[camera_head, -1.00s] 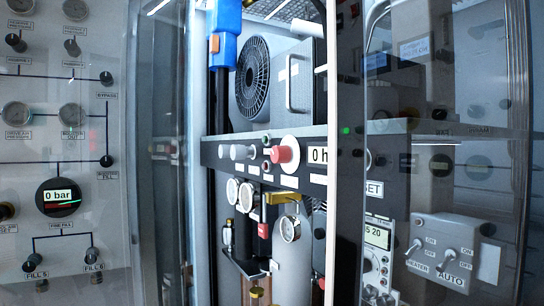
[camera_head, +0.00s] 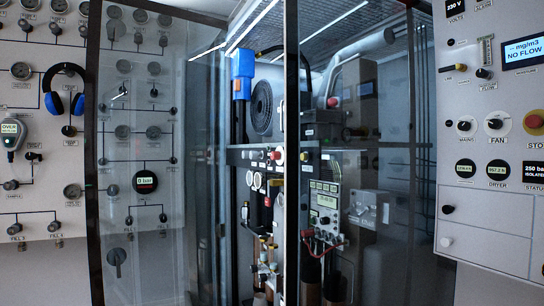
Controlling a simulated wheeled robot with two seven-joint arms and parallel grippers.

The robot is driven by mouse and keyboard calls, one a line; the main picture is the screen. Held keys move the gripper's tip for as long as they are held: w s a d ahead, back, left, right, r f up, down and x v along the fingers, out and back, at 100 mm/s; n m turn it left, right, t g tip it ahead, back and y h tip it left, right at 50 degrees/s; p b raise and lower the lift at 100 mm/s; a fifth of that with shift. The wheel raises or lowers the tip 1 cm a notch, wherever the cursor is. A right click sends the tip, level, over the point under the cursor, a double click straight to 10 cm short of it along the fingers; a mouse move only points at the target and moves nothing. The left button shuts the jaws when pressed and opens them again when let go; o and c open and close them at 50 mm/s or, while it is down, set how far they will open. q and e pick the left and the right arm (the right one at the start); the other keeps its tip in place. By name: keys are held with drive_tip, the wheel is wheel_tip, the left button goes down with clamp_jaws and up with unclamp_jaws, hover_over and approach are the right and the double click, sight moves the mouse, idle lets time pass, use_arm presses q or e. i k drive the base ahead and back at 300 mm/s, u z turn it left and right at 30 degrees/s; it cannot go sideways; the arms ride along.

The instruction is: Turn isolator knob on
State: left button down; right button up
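No knob label that I can read says isolator. A small display on the right panel (camera_head: 480,230) reads "250 bar ISOLATED" (camera_head: 535,169). The right panel also carries a dark MAINS knob (camera_head: 465,126) and a FAN knob (camera_head: 494,124) with a white surround. A larger dark rotary knob (camera_head: 117,257) shows low on the left, through or in the glass door; its label and setting are too small to read. Neither of my grippers is in view.
A framed glass door (camera_head: 95,200) stands across the left. An open cabinet in the middle holds a fan unit (camera_head: 262,107) and a meter (camera_head: 325,205). A red STOP button (camera_head: 533,122) is at far right. Blue headphones (camera_head: 66,88) hang on the left panel.

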sight(274, 155)
drive_tip(key=z, duration=0.1)
drive_tip(key=k, duration=0.1)
drive_tip(key=u, duration=1.3)
drive_tip(key=i, duration=2.65)
drive_tip(key=z, duration=2.3)
